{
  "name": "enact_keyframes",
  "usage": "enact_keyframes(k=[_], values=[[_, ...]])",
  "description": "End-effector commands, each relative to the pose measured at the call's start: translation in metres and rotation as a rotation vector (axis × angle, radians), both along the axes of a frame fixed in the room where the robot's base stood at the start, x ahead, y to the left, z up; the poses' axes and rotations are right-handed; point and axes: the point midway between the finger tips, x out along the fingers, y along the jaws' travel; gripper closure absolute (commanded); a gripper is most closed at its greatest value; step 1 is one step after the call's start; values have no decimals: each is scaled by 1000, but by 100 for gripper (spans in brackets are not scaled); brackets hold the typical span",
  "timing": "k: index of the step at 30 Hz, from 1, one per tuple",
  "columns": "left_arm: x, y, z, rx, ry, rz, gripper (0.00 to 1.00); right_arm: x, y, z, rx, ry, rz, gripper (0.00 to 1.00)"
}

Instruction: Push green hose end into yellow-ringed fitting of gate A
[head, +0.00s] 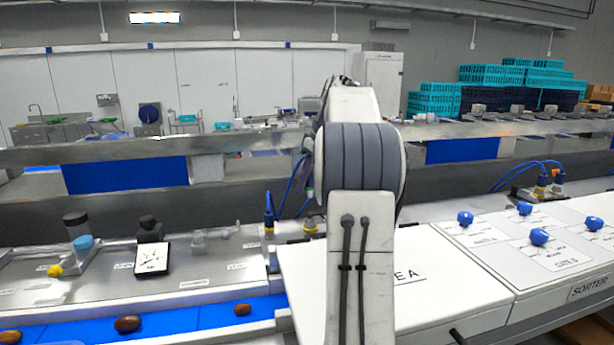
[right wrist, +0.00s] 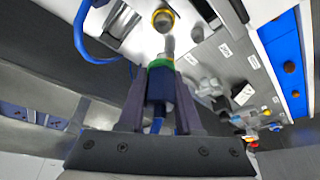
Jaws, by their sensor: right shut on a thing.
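In the right wrist view my right gripper (right wrist: 160,88) is shut on the green-ringed hose end (right wrist: 160,66), a dark blue connector between its two dark fingers. Blue hose shows behind the connector. The yellow-ringed fitting (right wrist: 163,19) is just beyond it, roughly in line with it. A gap shows between the green ring and the yellow ring, with a grey metal part near it; I cannot tell whether the tip touches. In the head view my right arm stands in the middle and hides most of its gripper. My left gripper is not in view.
A blue hose (right wrist: 84,40) curves at the left of the wrist view. In the head view a blue belt (head: 180,320) carries several brown dates at front left. A white sorter panel (head: 480,290) with several blue knobs lies at right. A black-framed display (head: 152,258) stands left of my arm.

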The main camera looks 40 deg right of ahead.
Motion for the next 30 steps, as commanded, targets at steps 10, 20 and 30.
enact_keyframes(k=[10,20,30], values=[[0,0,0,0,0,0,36,0,0,-26,0,0,-1,100],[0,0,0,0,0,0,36,0,0,-35,-1,-1,-2,100],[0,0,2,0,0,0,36,0,0,-34,-1,-1,-2,100]])
